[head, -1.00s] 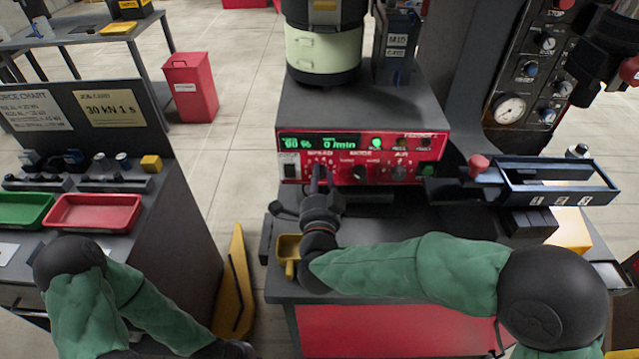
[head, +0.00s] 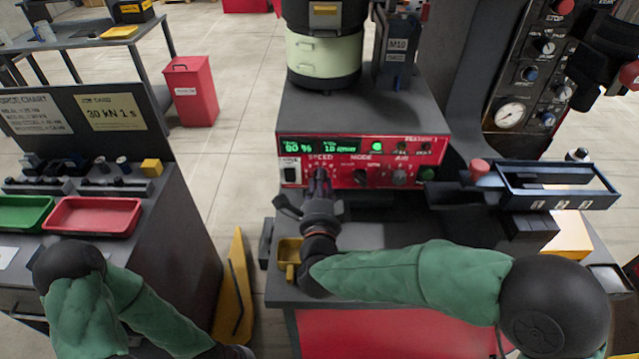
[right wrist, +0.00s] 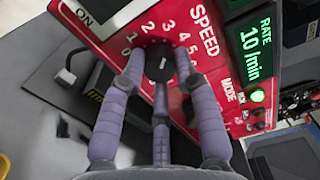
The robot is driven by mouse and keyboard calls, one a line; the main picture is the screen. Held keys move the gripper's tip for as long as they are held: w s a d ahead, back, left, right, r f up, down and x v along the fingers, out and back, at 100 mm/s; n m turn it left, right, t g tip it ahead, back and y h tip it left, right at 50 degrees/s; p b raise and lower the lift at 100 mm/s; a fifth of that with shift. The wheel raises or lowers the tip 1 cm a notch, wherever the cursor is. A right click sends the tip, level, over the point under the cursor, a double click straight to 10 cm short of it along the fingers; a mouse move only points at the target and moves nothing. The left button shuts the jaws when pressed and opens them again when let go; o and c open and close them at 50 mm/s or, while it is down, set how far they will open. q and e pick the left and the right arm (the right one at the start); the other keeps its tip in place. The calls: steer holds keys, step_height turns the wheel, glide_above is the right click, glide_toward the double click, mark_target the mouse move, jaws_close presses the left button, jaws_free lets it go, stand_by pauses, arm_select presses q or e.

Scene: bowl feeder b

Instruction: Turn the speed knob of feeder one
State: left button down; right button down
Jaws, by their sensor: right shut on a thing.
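Feeder one's red control panel (head: 345,163) faces me, with a lit green display (head: 318,147); the right wrist view shows the RATE part (right wrist: 250,45) reading 10 /min. The black speed knob (right wrist: 159,67) sits under the SPEED label, with numbers around it. My right gripper (head: 319,178) is at this knob. In the right wrist view its three purple-grey fingers (right wrist: 160,80) close around the knob. In the head view the gripper hides most of the knob. My left arm hangs at the lower left; its gripper is out of the picture.
The MODE knob (head: 361,176) and AIR knob (head: 399,177) are close to the right on the panel. A dark blue tray (head: 560,190) juts out at the right. A side bench (head: 165,215) stands left.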

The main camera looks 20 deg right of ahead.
steer(key=shift+d+r, duration=0.25)
steer(key=shift+d, duration=0.05)
steer(key=c, duration=0.9)
jaws_free()
steer(key=shift+c, duration=0.2)
steer(key=shift+d, duration=0.1)
steer(key=shift+f, duration=0.1)
steer(key=shift+f, duration=0.1)
steer(key=v, duration=1.2)
